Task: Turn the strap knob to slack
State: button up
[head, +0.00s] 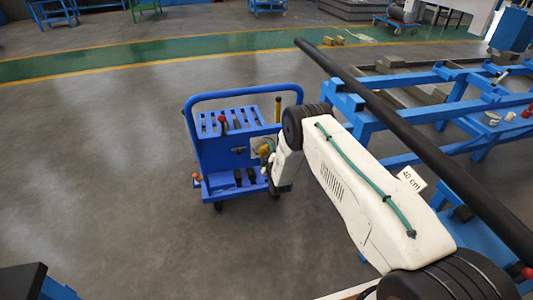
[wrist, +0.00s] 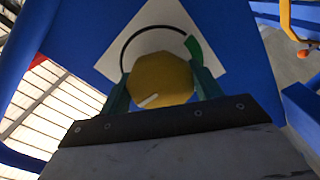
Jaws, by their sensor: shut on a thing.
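The strap knob (wrist: 163,75) is a yellow many-sided knob on a white plate (wrist: 185,22) on a blue panel. A white mark on its face points to the lower left in the wrist view. A black arc runs around the knob's upper left, and a green segment (wrist: 193,46) sits at the upper right; the mark is away from the green. My gripper (wrist: 162,82) is shut on the knob, one dark green finger on each side. In the head view the knob (head: 264,151) shows small on the blue cart (head: 215,155), with my arm beside it partly hiding the gripper.
The cart has a tall blue handle (head: 240,89), a red-topped lever (head: 222,120) and a yellow post (head: 278,108). A blue rack (head: 400,115) with a long black pipe (head: 400,130) stands to the right. The floor left of the cart is clear.

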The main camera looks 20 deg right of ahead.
jog(key=shift+f+n, duration=0.1)
jog(key=shift+n, duration=0.3)
jog(key=o, duration=1)
jog(key=s, duration=0.8)
